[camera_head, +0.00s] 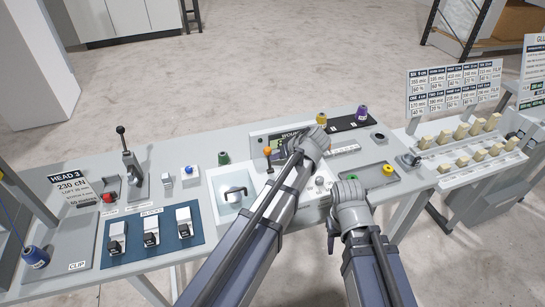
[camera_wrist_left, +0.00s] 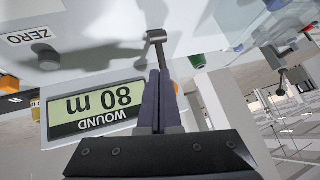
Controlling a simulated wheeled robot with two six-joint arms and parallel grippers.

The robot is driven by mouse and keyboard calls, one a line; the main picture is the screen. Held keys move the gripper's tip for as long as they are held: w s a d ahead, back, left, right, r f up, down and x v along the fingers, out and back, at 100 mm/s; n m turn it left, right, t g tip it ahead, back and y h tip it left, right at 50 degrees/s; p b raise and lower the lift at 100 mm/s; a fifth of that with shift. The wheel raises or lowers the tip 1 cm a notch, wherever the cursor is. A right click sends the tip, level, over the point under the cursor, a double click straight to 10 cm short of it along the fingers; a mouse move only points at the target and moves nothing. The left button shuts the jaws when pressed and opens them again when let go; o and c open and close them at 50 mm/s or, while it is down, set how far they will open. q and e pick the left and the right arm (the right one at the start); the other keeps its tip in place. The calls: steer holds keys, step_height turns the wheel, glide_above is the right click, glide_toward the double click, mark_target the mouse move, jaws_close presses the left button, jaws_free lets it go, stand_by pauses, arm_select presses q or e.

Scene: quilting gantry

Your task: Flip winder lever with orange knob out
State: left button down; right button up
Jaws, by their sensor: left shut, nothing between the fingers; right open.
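The winder lever with its orange knob (camera_head: 267,151) stands upright at the left end of the winder's display box in the head view. In the left wrist view the lever's grey pivot (camera_wrist_left: 157,37) shows beyond the fingertips, and part of the orange knob (camera_wrist_left: 177,87) shows beside the fingers. My left gripper (camera_head: 281,154) is shut and empty, just right of the lever; I cannot tell whether it touches. Its fingers (camera_wrist_left: 156,78) overlap the lever in the wrist view. My right gripper (camera_head: 347,185) is open and empty over the bench, in front of the grey tray.
The winder's display (camera_wrist_left: 97,106) reads 80 m, upside down, beside a ZERO label (camera_wrist_left: 28,38). A green spool (camera_head: 223,158) stands left of the lever.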

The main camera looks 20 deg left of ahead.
arm_select(q)
steer(key=shift+w+a+f, duration=0.15)
steer(key=shift+a, duration=0.2)
steer(key=shift+d, duration=0.1)
arm_select(e)
steer(key=shift+w+a+f, duration=0.1)
steer(key=shift+a+f, duration=0.05)
steer(key=shift+a, duration=0.25)
arm_select(q)
steer(key=shift+w+a+f+b, duration=0.2)
steer(key=shift+w+a+b, duration=0.15)
steer(key=shift+a, duration=0.15)
steer(key=shift+w+a+r, duration=0.1)
steer(key=shift+w, duration=0.1)
steer(key=shift+s+r, duration=0.1)
arm_select(e)
steer(key=shift+d+f, duration=0.15)
steer(key=shift+f, duration=0.05)
